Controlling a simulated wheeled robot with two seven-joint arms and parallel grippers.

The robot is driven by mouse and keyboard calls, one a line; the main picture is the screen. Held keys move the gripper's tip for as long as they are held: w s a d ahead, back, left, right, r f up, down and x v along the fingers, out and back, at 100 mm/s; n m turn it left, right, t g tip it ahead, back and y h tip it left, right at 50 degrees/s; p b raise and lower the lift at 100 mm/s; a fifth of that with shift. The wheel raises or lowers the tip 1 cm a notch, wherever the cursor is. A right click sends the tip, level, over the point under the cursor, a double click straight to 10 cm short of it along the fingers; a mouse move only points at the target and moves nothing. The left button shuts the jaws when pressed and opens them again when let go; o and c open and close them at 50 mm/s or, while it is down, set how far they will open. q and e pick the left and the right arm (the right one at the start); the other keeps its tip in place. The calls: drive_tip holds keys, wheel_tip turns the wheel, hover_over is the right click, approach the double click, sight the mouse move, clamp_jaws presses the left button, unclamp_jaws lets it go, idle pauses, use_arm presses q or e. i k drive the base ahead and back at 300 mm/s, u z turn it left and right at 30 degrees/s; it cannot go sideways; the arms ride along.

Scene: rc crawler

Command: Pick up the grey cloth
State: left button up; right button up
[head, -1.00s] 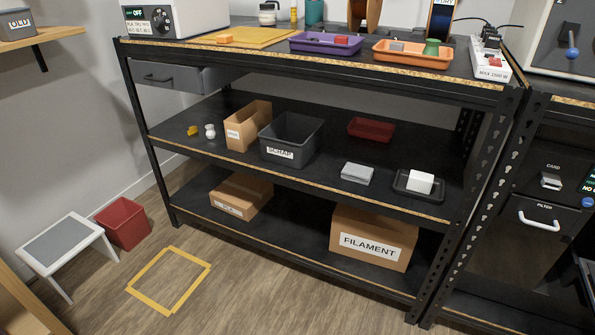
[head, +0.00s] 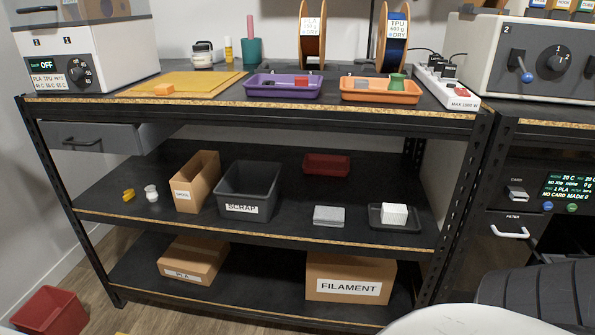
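The grey cloth (head: 329,216) looks like a small folded grey stack. It lies flat on the middle shelf of the black workbench, near the shelf's front edge. It sits between the dark scrap bin and a black tray with a white block. Neither of my grippers shows in the head view. A white and dark ribbed part of my own body fills the lower right corner.
The scrap bin (head: 248,189) stands left of the cloth, and the black tray (head: 377,222) is close on its right. A red tray (head: 327,164) lies behind. The worktop (head: 220,105) overhangs the shelf (head: 290,213). A filament box (head: 350,278) sits below.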

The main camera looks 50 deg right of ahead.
sight(322, 216)
drive_tip(key=i, duration=1.15)
drive_tip(key=z, duration=0.4)
